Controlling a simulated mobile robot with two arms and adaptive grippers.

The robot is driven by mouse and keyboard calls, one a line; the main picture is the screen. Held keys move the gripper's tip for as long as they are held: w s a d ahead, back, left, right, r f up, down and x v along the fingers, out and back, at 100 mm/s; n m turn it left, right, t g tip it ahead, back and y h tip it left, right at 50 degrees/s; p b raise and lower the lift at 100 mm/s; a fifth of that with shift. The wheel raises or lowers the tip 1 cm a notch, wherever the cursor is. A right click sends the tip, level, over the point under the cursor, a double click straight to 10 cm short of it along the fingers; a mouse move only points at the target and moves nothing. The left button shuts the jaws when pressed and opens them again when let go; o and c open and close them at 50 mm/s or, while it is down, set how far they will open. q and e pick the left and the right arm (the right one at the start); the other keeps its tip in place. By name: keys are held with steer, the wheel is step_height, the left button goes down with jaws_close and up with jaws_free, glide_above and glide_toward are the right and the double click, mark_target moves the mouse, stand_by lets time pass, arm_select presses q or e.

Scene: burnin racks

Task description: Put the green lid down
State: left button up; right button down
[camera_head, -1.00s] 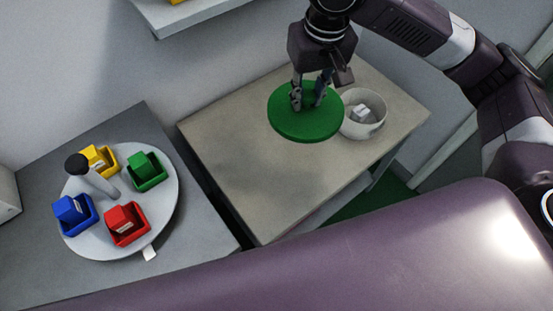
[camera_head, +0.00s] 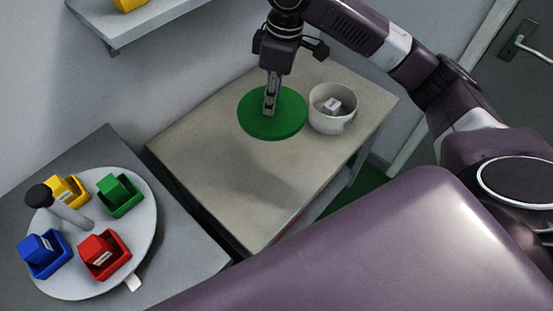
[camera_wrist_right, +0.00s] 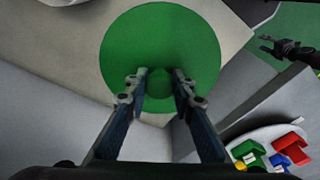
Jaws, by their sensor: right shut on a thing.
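The green lid (camera_head: 257,126) is a flat round disc with a small knob, seen over the back of the beige table (camera_head: 225,165). In the right wrist view the lid (camera_wrist_right: 160,40) lies beyond my fingers, with its knob between them. My right gripper (camera_head: 269,112) points down and is shut on the lid's knob; it also shows in the right wrist view (camera_wrist_right: 160,84). The lid looks about level. I cannot tell whether its underside touches the table. A dark gripper-like part (camera_wrist_right: 275,46), probably my left gripper, shows at the right edge of the wrist view; its jaws are unclear.
A white bowl (camera_head: 331,121) with a pale block inside stands just right of the lid. A round grey turntable (camera_head: 139,240) with yellow, green, blue and red bins is on the left table. The beige table's front is clear. A wall shelf (camera_head: 150,22) is upper left.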

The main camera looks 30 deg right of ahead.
mark_target(277, 103)
steer(key=f+n, duration=0.1)
steer(key=d+f+n, duration=0.1)
steer(key=shift+w+d+f+n+b, duration=0.1)
steer(key=shift+w+d+n+b, duration=0.2)
steer(key=shift+w+b, duration=0.1)
steer(key=shift+f, duration=0.5)
step_height(277, 103, down, 19)
steer(key=shift+w+d+f+p, duration=0.1)
steer(key=shift+p, duration=0.6)
steer(key=shift+f, duration=0.1)
steer(key=c, duration=1.7)
jaws_free()
steer(key=shift+o, duration=0.2)
step_height(277, 103, up, 12)
steer(key=d, duration=0.1)
steer(key=shift+s+d+b, duration=0.25)
steer(key=shift+s+b, duration=0.1)
steer(key=shift+s, duration=0.1)
